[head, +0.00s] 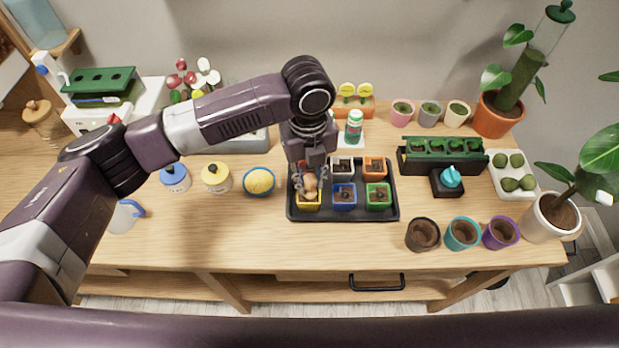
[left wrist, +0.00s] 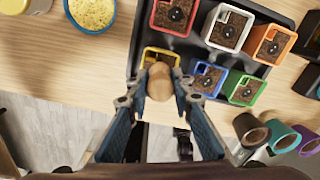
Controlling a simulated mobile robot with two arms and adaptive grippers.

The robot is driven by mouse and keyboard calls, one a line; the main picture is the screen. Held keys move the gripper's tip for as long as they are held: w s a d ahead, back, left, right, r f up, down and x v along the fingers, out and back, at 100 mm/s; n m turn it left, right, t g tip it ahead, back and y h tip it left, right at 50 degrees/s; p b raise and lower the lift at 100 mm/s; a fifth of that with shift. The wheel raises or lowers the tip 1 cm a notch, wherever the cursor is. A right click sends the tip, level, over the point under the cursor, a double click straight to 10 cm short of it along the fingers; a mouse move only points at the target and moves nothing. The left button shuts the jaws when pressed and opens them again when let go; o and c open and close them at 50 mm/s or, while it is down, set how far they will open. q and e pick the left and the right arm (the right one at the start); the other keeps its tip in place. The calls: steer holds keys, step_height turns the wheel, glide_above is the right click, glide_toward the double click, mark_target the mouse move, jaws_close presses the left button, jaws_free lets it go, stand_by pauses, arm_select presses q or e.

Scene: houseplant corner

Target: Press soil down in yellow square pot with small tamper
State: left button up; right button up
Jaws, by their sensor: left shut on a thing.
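The yellow square pot (head: 309,206) stands in the front left place of a black tray (head: 330,218). Its yellow rim also shows in the left wrist view (left wrist: 148,53), with dark soil partly visible. My left gripper (head: 311,179) is above this pot, pointing down. It is shut on the small tamper (head: 311,187), whose rounded tan wooden handle shows between the fingers in the left wrist view (left wrist: 160,80). The tamper's lower end is hidden, so I cannot tell whether it touches the soil. My right gripper is not in view.
Red, white (head: 342,167), orange (head: 375,166), blue (head: 344,197) and green (head: 378,196) square pots crowd around in the tray. A blue bowl with yellow contents (head: 259,181) sits just left of it. Round pots (head: 422,235) stand front right. The front table strip is clear.

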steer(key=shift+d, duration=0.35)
arm_select(q)
steer(key=shift+f, duration=0.4)
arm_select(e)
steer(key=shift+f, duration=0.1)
arm_select(q)
steer(key=shift+f, duration=0.2)
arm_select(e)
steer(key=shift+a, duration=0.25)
arm_select(q)
steer(key=shift+s+f, duration=0.1)
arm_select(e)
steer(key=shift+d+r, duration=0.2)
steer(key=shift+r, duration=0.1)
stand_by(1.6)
arm_select(q)
step_height(320, 180, up, 7)
steer(key=p, duration=0.7)
steer(key=shift+p, duration=0.4)
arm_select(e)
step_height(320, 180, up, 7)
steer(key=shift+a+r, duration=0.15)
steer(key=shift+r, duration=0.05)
